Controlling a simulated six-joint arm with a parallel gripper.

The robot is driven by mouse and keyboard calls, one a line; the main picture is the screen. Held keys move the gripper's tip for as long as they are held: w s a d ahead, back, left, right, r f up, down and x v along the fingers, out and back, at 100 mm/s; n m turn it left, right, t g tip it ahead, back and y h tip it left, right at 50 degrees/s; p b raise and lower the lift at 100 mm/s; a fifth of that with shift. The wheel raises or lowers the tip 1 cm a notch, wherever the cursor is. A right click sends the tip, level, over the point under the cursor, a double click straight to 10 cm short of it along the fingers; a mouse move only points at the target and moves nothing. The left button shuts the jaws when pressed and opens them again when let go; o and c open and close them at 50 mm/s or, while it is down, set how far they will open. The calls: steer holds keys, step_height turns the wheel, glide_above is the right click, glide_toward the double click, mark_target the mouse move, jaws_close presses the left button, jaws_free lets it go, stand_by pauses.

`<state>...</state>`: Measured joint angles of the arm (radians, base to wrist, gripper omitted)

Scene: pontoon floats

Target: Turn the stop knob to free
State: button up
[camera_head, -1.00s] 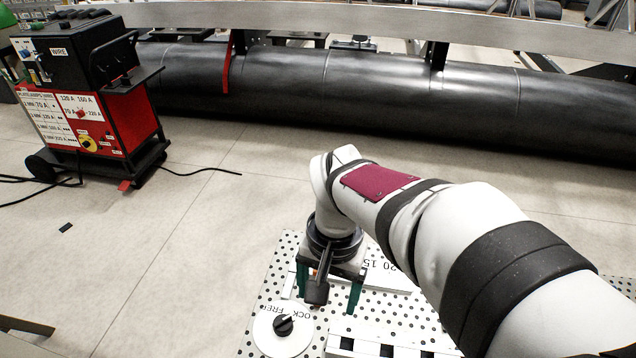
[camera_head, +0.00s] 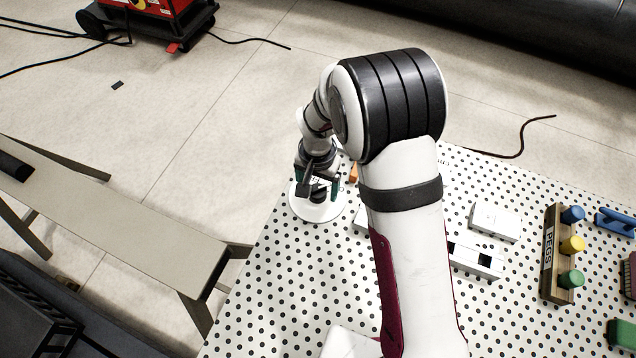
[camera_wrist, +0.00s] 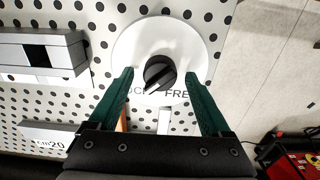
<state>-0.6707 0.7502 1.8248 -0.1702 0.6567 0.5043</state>
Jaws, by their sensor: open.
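The stop knob (camera_wrist: 159,73) is a black round knob with a pale pointer, on a white round plate (camera_wrist: 196,42) lettered FREE and a partly hidden word ending in "OCK". In the wrist view its pointer is aimed toward the lettering, near the gap between the two words. My gripper (camera_wrist: 160,88) is open, with one green finger on each side of the knob and visible space between. In the head view the gripper (camera_head: 318,184) is over the white plate (camera_head: 322,211) at the table's far left edge; the knob is partly hidden there.
The perforated table (camera_head: 290,290) holds a peg rack (camera_head: 549,262) with coloured pegs and white blocks (camera_head: 495,221) to the right. A grey bench (camera_head: 130,205) stands left. A red welding machine (camera_wrist: 298,165) stands on the floor beyond. Bare table lies in front of the plate.

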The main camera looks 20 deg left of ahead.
steer(key=shift+f, duration=0.1)
jaws_close()
stand_by(0.4)
steer(key=shift+n, duration=0.4)
steer(key=n, duration=1.3)
steer(key=shift+n, duration=2.2)
